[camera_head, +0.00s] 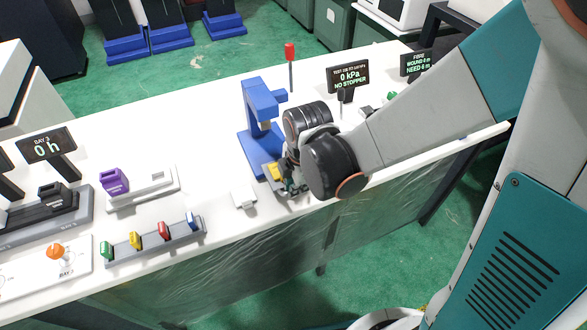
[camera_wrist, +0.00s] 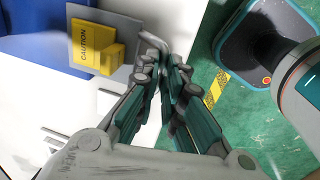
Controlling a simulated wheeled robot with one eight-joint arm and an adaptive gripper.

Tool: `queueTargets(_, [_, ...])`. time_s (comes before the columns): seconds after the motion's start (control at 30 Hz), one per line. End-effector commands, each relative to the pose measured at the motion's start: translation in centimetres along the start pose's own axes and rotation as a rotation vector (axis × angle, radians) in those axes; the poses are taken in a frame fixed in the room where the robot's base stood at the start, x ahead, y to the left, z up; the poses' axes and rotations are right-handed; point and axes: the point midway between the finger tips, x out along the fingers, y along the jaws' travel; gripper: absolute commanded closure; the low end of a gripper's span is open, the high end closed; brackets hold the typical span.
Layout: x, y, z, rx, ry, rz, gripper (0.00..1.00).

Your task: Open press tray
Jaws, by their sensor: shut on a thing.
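The blue press (camera_head: 258,128) stands on the white bench, with a red-topped post behind it. In the wrist view its blue base (camera_wrist: 30,30) is at the upper left. A grey press tray (camera_wrist: 140,28) reaches out from it, beside a yellow block marked CAUTION (camera_wrist: 98,48); the yellow also shows in the head view (camera_head: 273,172). My gripper (camera_wrist: 165,62) is shut on the grey handle (camera_wrist: 153,42) at the tray's outer end, near the bench's front edge. In the head view my gripper (camera_head: 292,182) partly hides the tray and handle.
A small white block (camera_head: 243,196) lies left of the press. Further left are a rack with several coloured pieces (camera_head: 154,240) and a purple item (camera_head: 114,180) on a white stand. Green floor lies beyond the front edge.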

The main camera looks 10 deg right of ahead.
Motion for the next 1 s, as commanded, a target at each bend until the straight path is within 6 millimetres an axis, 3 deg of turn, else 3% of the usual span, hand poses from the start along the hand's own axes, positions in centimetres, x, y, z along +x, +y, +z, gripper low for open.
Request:
queueTargets(0.23, [0.1,-0.2,0.0,0.000,0.000,-0.002,1.00])
queueTargets(0.3, [0.1,-0.2,0.0,0.000,0.000,-0.002,0.80])
queueTargets(0.37, [0.1,-0.2,0.0,0.000,0.000,-0.002,0.70])
queueTargets(0.77, [-0.1,-0.1,0.0,-0.001,0.000,-0.001,0.70])
queueTargets(1.0, [-2.1,-0.3,0.0,-0.002,0.000,-0.001,0.70])
